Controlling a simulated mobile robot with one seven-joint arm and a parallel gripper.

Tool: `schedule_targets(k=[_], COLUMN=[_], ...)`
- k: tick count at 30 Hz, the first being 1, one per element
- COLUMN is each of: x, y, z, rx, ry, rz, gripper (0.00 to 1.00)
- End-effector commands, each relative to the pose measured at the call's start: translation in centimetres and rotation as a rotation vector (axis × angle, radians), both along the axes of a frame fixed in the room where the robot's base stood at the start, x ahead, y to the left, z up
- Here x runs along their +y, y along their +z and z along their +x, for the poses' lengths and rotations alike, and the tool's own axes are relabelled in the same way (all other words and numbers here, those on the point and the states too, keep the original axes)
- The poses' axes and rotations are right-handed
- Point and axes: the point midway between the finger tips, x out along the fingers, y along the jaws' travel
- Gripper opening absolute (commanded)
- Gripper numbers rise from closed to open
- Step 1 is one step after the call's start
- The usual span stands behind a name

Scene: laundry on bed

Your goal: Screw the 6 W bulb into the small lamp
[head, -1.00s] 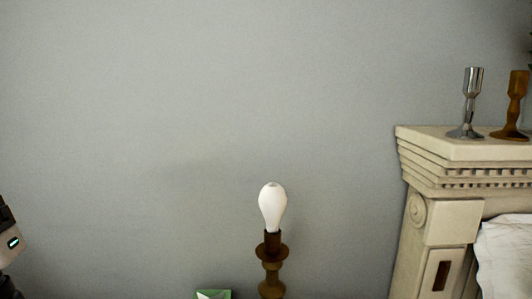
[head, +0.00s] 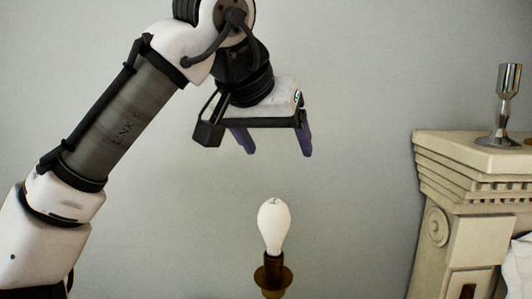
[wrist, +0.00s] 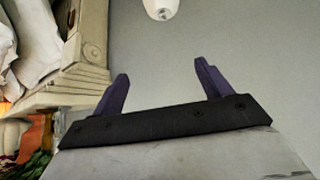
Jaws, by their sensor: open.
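A white bulb (head: 273,227) stands upright in the top of a brown, turned lamp stand (head: 273,277). Whether it is fully seated, and any wattage mark, I cannot tell. The lower part of the lamp is below the picture. My gripper (head: 277,152) hangs above the bulb in the head view, its two purple fingers apart and pointing down, with nothing between them. In the wrist view a white, rounded thing, apparently the bulb (wrist: 160,7), shows at the top edge, beyond and apart from the open fingers of my gripper (wrist: 162,70).
A cream carved bedpost (head: 475,170) stands at the right, with a silver candlestick (head: 505,105) on its top. White bedding (head: 518,265) shows at the right edge. The grey wall behind the lamp is bare. Orange and green things (wrist: 30,145) show at the wrist view's lower left.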

Motion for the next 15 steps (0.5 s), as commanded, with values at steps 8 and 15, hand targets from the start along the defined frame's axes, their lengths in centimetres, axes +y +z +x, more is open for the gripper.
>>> schedule_targets(k=[8,15], x=[1.2,1.1], y=[-1.7,-3.9], z=[-2.9,-2.3], rx=[0.279,0.293], ry=[0.111,0.115], rz=[0.161,0.168], gripper=[0.77,0.77])
